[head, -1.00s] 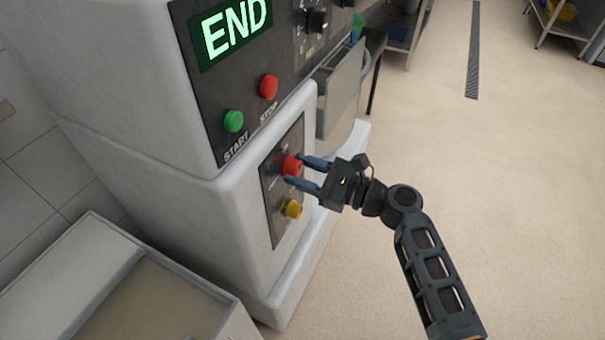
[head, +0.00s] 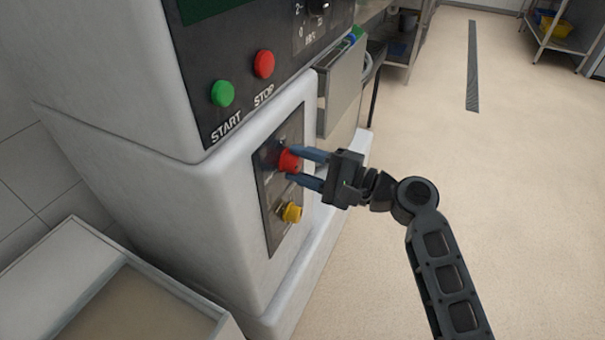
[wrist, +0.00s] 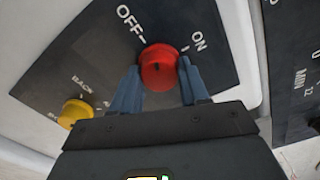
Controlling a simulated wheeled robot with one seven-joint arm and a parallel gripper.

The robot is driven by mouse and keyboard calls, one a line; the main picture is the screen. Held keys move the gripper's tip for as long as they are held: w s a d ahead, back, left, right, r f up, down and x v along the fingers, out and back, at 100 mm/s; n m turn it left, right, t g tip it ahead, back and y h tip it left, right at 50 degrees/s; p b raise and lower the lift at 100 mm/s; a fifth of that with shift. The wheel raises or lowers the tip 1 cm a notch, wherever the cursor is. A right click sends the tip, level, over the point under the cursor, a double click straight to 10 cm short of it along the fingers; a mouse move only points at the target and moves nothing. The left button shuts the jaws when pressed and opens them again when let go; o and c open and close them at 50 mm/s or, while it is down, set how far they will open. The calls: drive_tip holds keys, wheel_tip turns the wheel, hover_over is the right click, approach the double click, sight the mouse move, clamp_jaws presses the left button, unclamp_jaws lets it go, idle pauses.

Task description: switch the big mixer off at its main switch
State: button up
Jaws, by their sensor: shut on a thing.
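The big mixer (head: 150,190) stands at left, a white body with dark panels. Its red main switch knob (head: 289,160) sits on the lower panel (head: 268,205); it also shows in the wrist view (wrist: 158,68), between the marks OFF, upper left, and ON, upper right. I cannot make out which mark the knob points at. My gripper (head: 305,169) is shut on the red knob, one finger on each side; its fingers also show in the wrist view (wrist: 156,88).
A yellow knob (head: 291,212) sits below the red one. Above are a green START button (head: 222,94), a red STOP button (head: 264,64) and a partly cropped display (head: 205,8), its visible strip dark. A white bin (head: 190,308) stands lower left. Floor at right is clear.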

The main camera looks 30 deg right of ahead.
drive_tip(key=shift+n+b, duration=1.65)
drive_tip(key=shift+n, duration=0.55)
drive_tip(key=o, duration=1)
drive_tip(key=shift+o, duration=0.2)
drive_tip(key=v, duration=0.8)
drive_tip(key=shift+w, duration=0.1)
drive_tip(key=shift+a, duration=0.1)
